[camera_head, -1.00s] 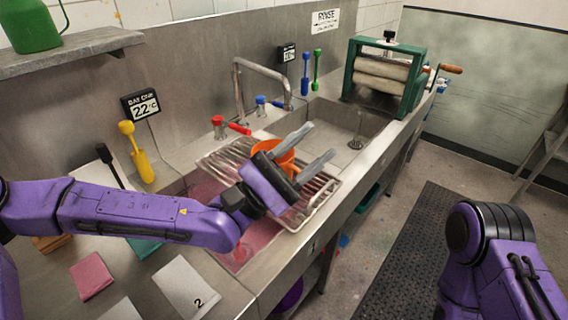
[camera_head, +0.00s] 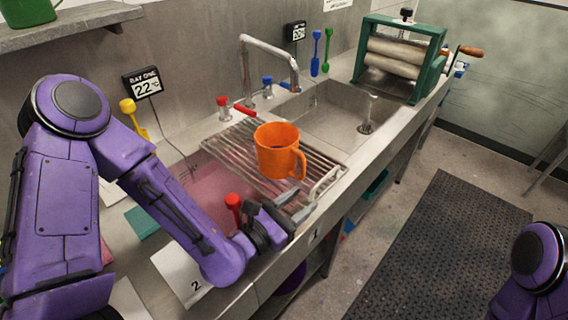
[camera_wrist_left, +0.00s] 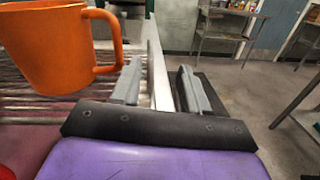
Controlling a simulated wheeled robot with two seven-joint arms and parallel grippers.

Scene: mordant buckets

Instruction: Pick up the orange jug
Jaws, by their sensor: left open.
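My left gripper (camera_head: 296,206) is open and empty, low at the counter's front side, in front of the jug. In the left wrist view the jug (camera_wrist_left: 62,45) is at the upper left, with its handle beside the left finger but not between the fingers. The gap between the fingers (camera_wrist_left: 160,90) shows only the counter edge and floor. My right gripper is out of view; only part of my right arm shows.
A red-topped tool (camera_head: 233,203) stands in the pink bath (camera_head: 205,190) beside my left wrist. A red-handled tap and curved spout (camera_head: 270,50) rise behind the rack. A green-framed roller press (camera_head: 400,60) stands farther along. The floor right of the counter is open.

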